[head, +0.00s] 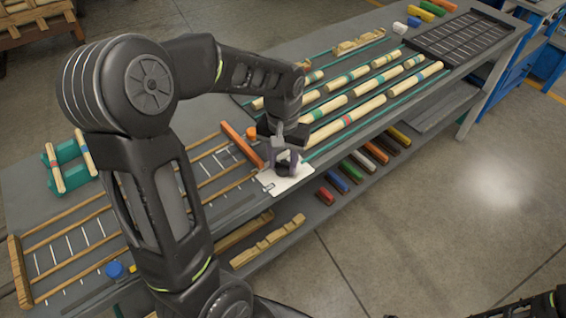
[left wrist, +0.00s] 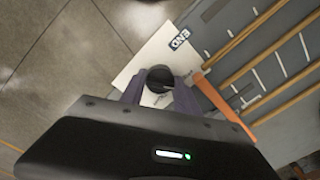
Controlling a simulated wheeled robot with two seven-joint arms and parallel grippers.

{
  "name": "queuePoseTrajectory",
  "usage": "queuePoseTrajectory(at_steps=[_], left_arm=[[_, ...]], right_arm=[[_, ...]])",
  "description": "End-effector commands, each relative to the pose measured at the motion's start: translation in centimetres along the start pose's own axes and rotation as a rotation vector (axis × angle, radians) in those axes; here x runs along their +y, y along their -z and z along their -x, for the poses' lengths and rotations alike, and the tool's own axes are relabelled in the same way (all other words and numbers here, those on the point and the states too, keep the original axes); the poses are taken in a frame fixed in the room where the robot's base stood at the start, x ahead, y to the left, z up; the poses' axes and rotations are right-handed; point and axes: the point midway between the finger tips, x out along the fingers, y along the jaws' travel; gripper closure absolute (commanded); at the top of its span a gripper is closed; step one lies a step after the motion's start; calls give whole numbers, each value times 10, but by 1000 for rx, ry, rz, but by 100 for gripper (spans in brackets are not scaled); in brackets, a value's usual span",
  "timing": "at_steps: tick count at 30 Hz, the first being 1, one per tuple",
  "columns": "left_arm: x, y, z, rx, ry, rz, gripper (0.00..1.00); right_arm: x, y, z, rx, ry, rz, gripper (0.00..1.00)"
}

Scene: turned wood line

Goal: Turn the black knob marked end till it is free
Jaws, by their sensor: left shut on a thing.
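I cannot tell how far the knob has turned.
An orange bar (head: 241,145) lies beside the plate, at the end of a wooden rack with white lines (head: 70,242). Striped turned rods (head: 345,118) lie to the right. A lower shelf below holds coloured blocks (head: 351,172). Open floor lies in front of the bench.

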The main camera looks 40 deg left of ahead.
Motion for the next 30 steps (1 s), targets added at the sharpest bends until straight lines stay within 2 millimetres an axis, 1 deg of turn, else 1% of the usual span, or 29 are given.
queuePoseTrajectory(at_steps=[6, 12, 27, 28, 30], left_arm=[[0, 1, 0, 3, 0, 148, 100], [0, 1, 1, 3, -1, 226, 100], [0, 1, 1, 3, -1, 254, 100], [0, 1, 1, 3, -1, 253, 62], [0, 1, 1, 3, -1, 253, 56]], right_arm=[[1, 0, -3, 0, 0, 0, 64], [2, 0, -4, 0, 0, 0, 64], [2, 0, -5, 0, 0, 0, 64], [2, 0, -5, 0, 0, 0, 64], [2, 0, -5, 0, 0, 0, 64]])
